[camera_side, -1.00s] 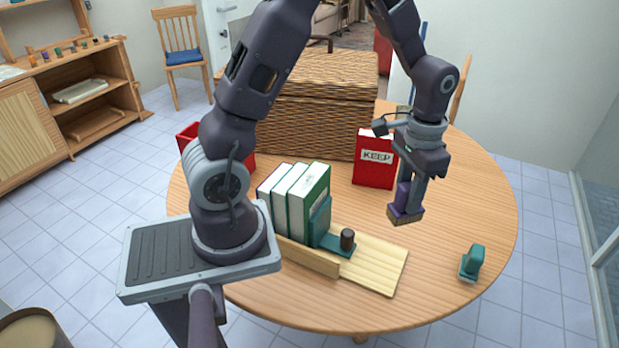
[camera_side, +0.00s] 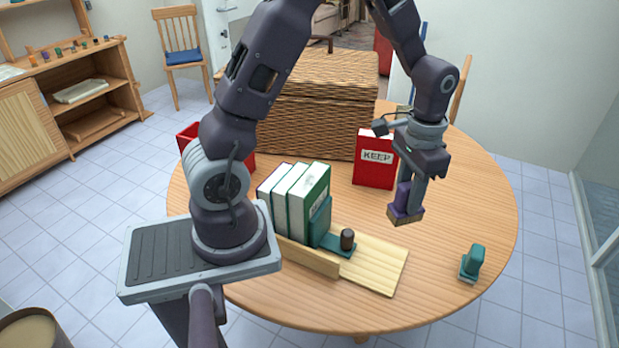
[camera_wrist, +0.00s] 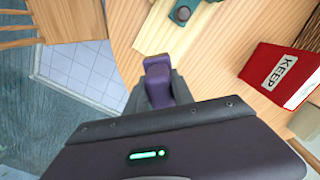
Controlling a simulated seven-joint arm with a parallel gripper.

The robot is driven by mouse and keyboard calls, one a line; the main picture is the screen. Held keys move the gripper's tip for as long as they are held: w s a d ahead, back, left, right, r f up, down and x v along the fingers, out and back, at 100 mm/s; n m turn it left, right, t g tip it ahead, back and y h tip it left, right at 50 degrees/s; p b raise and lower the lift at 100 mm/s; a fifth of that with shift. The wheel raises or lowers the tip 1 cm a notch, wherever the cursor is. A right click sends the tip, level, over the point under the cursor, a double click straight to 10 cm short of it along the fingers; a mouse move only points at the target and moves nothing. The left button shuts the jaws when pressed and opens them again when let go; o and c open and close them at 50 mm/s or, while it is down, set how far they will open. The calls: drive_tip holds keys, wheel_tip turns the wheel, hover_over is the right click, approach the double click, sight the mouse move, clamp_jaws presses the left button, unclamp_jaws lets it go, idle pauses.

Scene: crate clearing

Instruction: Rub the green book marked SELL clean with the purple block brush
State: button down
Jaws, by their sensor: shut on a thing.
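My gripper (camera_side: 414,188) is shut on the purple block brush (camera_side: 405,203), which hangs upright with its tan bristles down, right of the book rack. I cannot tell whether the bristles touch the table. In the wrist view the brush's purple top (camera_wrist: 157,72) shows between my fingers. A green book (camera_side: 316,188) stands at the right end of a row in the rack, with a pale, smudged label on its cover. I cannot read SELL on it. The brush is apart from this book.
The wooden rack (camera_side: 378,266) holds the row, with a teal bookend (camera_side: 320,222) and dark knob (camera_side: 347,239) at its right. A red KEEP book (camera_side: 374,172) stands behind. A teal block (camera_side: 473,261) sits at right. A wicker chest (camera_side: 310,105) fills the back. Table between is clear.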

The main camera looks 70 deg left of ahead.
drive_tip(key=s+a+r+n, duration=0.4)
drive_tip(key=s+a+r, duration=0.1)
drive_tip(key=s, duration=0.3)
drive_tip(key=s+a+r+n, duration=0.5)
drive_tip(key=s+a, duration=0.3)
drive_tip(key=s, duration=0.1)
drive_tip(key=shift+a, duration=0.15)
drive_tip(key=shift+s+f, duration=0.1)
drive_tip(key=shift+f, duration=2.85)
drive_tip(key=shift+f, duration=0.55)
